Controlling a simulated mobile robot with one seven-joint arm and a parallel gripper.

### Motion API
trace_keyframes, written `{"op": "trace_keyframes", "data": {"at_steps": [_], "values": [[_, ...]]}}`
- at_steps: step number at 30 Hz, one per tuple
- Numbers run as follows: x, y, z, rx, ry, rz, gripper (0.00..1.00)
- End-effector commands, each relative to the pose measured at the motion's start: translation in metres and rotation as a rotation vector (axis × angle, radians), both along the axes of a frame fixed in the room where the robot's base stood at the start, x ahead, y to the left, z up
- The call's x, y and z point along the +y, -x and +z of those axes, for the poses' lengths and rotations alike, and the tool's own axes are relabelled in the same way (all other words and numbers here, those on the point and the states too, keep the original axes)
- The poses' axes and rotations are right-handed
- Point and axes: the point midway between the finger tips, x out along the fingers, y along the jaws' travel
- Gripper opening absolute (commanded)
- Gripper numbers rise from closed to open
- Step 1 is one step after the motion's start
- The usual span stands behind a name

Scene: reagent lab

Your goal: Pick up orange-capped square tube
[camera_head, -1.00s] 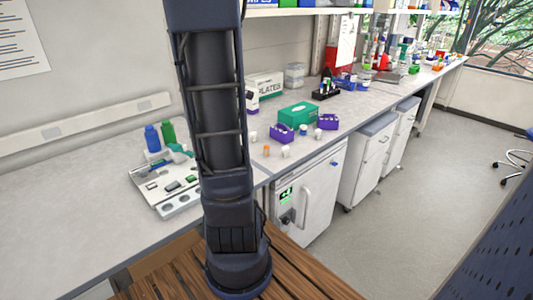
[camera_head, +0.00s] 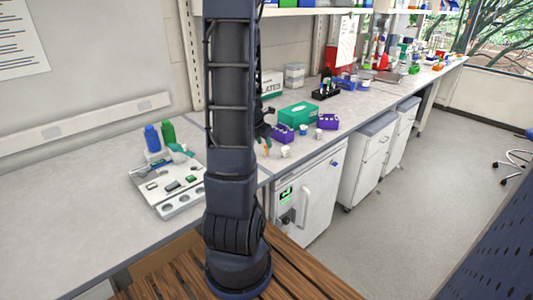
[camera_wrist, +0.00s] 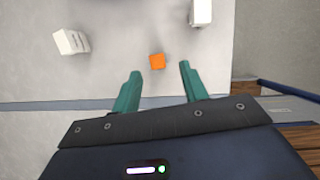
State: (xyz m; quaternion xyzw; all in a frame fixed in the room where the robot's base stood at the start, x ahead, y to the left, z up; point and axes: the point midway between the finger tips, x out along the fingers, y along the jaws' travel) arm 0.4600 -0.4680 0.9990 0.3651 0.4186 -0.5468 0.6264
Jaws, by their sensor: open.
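The orange-capped tube (camera_wrist: 156,61) shows in the wrist view as a small orange square top on the grey bench, close to its front edge. Its body below the cap is hidden from above. My gripper (camera_wrist: 160,68) is open and empty. Its two teal fingers point toward the tube, and the cap appears between and slightly beyond the tips. In the head view my gripper (camera_head: 265,138) is partly behind my arm, just above the tube (camera_head: 266,148), which is small and partly covered there.
A white block (camera_wrist: 71,41) lies left of the tube and another (camera_wrist: 201,12) to the right. Purple racks (camera_head: 282,134) and a green box (camera_head: 298,116) stand behind. A tray of labware (camera_head: 181,207) is on the left bench. A white cabinet (camera_head: 320,190) is below.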

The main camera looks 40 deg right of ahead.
Motion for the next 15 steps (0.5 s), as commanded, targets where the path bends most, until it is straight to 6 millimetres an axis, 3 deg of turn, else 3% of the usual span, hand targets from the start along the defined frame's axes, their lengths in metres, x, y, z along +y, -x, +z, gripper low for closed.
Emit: {"op": "trace_keyframes", "data": {"at_steps": [8,15], "values": [[-0.004,-0.001,-0.012,0.001,-0.001,0.001,0.44],[-0.015,-0.004,-0.037,0.002,-0.002,0.001,0.44]]}}
